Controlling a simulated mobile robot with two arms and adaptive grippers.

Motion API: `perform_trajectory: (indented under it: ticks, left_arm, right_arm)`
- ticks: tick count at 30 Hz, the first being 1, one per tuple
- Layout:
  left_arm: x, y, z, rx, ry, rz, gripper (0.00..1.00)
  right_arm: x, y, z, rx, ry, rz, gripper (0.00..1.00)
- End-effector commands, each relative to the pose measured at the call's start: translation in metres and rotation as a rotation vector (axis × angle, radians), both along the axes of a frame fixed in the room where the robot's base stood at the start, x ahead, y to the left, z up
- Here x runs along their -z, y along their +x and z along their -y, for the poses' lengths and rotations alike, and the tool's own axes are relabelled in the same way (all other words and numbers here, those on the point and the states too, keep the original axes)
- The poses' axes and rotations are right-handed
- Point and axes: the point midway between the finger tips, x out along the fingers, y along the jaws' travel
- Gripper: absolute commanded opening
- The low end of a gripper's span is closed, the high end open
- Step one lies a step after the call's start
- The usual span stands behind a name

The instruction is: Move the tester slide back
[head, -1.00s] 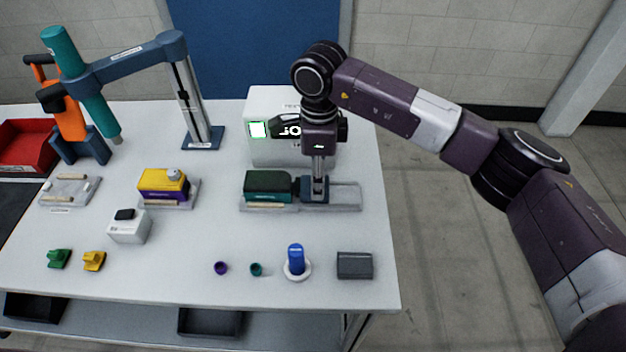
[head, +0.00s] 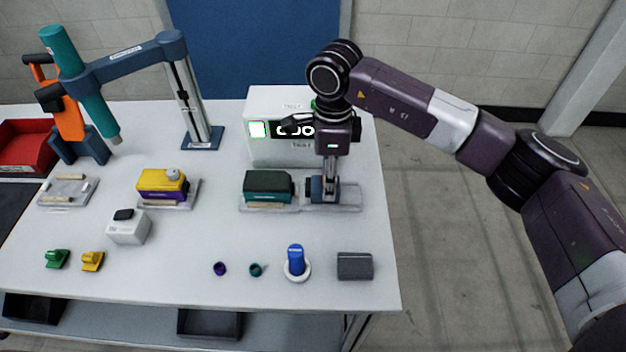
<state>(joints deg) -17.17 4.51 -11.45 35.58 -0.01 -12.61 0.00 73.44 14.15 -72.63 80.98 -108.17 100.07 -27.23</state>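The tester is a white box (head: 270,148) with a lit green square and a dark display, partly hidden by my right arm. In front of it lies a grey rail base (head: 347,197). A dark green and teal block (head: 267,187) sits on the left part of this base. The dark blue slide (head: 317,189) stands on the rail to its right, with a small gap between them. My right gripper (head: 329,184) points down at the slide, its fingers close together around the slide's upper part. The fingers partly hide the grip. My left gripper is out of view.
A yellow and purple block (head: 161,186) sits on a fixture to the left. A blue cylinder (head: 295,260), a grey box (head: 354,266) and small cups stand near the front. The rail's right end is clear.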

Motion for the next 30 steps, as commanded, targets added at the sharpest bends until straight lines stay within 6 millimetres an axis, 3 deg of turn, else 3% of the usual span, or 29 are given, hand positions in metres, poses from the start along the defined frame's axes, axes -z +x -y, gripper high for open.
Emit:
perform_trajectory:
  ticks: [14, 30]
  left_arm:
    - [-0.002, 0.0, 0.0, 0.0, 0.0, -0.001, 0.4]
    - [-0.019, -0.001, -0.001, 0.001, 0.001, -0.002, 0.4]
  right_arm:
    - [-0.005, 0.002, 0.0, 0.002, 0.001, 0.004, 0.35]
    - [-0.046, 0.001, 0.0, 0.001, 0.001, 0.003, 0.35]
